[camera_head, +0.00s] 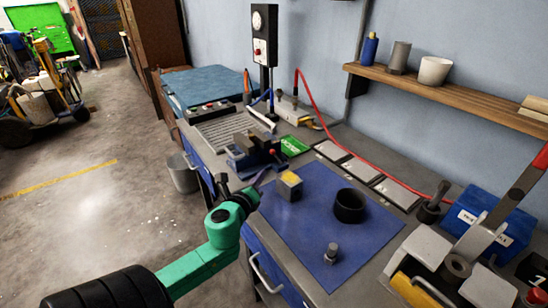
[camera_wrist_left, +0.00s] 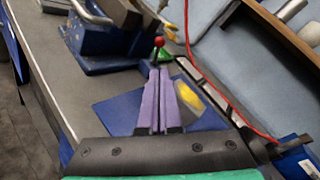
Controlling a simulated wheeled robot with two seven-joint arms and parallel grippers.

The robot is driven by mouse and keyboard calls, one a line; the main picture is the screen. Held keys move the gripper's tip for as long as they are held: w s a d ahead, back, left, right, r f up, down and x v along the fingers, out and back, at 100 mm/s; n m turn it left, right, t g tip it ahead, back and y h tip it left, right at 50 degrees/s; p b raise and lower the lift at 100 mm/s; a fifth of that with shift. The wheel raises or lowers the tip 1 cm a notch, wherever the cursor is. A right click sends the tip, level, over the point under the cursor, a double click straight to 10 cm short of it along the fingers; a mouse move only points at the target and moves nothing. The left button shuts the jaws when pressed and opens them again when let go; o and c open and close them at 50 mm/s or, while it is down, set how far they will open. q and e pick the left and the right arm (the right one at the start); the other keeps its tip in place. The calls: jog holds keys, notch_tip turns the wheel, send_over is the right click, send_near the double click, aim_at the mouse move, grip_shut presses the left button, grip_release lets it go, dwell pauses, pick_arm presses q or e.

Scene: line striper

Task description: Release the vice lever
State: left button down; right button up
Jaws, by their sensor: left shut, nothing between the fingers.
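The vice (camera_head: 247,158), with a blue body and dark jaws, stands on the workbench; it also shows at the upper left of the left wrist view (camera_wrist_left: 95,45). Its lever ends in a red knob (camera_wrist_left: 158,41), seen just beyond my fingertips in that view. The knob also shows in the head view (camera_head: 272,152). My left gripper (camera_head: 264,174), with purple fingers, is shut and empty, in front of the vice on its near side. The fingers (camera_wrist_left: 160,75) point toward the knob, apparently without gripping it. My right gripper is not in view.
A blue mat (camera_head: 300,225) holds a yellow-topped block (camera_head: 289,186), a black cup (camera_head: 349,206) and a small metal part (camera_head: 331,253). A red hose (camera_head: 350,128) runs along the bench back. A clamp-like device (camera_head: 450,255) and blue box (camera_head: 490,215) stand at right.

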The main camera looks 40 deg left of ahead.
pick_arm(q)
send_near(276, 157)
jog(key=x, duration=0.4)
jog(key=shift+w+a+r+p, duration=0.2)
jog(key=shift+w+r+p, duration=0.15)
jog(key=shift+w, duration=0.05)
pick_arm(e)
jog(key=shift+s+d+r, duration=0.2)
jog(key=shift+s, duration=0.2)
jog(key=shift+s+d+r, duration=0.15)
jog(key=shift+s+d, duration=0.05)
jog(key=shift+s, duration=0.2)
pick_arm(q)
jog(key=shift+r, duration=0.15)
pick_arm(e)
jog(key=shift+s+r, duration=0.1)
